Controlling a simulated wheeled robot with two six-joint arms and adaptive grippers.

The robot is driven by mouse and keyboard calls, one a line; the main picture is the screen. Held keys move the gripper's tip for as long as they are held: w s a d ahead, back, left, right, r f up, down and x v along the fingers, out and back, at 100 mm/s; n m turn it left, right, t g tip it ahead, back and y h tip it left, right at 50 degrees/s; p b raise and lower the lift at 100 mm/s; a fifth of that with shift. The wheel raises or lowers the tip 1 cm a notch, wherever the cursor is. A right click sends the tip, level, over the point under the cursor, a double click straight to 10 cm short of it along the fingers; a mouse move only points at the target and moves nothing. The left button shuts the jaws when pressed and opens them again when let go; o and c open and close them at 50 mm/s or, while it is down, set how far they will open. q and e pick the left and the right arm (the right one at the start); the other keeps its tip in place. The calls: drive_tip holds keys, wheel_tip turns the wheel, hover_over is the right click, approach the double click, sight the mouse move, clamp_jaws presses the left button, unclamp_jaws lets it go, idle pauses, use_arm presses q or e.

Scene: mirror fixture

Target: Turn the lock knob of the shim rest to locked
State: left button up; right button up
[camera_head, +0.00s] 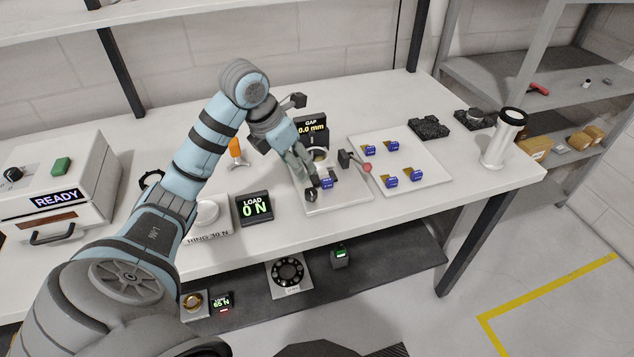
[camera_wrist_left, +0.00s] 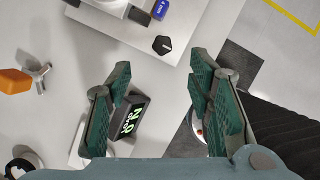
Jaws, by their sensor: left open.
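The lock knob (camera_head: 311,195) is a small black knob at the front left corner of a pale fixture plate (camera_head: 345,203). In the left wrist view the knob (camera_wrist_left: 162,45) shows a white pointer mark; I cannot read which setting it marks. A blue shim (camera_head: 327,183) lies beside it and also shows at the top of the left wrist view (camera_wrist_left: 160,9). My left gripper (camera_head: 309,172) is over the plate, pointing down near the knob. In the wrist view its green fingers (camera_wrist_left: 163,75) are open and empty, with the knob ahead between their lines, apart from both. My right gripper is out of view.
A GAP display (camera_head: 312,127) stands behind the plate, and a red-ball lever (camera_head: 366,168) at its right. A LOAD display (camera_head: 254,208) stands left. A white tray (camera_head: 425,178) with several blue shims lies right. An orange-handled tool (camera_head: 235,148) is behind the arm.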

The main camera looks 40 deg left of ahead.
use_arm(q)
approach(311, 190)
wheel_tip(311, 190, down, 3)
drive_tip(key=x, duration=0.3)
drive_tip(key=w+x, duration=0.1)
drive_tip(key=x, duration=0.2)
drive_tip(key=shift+d+r+b, duration=0.15)
drive_tip(key=shift+r+b, duration=0.05)
drive_tip(key=shift+b, duration=0.15)
drive_tip(key=shift+f, duration=0.15)
drive_tip(key=shift+s, duration=0.3)
drive_tip(key=shift+c, duration=0.9)
clamp_jaws()
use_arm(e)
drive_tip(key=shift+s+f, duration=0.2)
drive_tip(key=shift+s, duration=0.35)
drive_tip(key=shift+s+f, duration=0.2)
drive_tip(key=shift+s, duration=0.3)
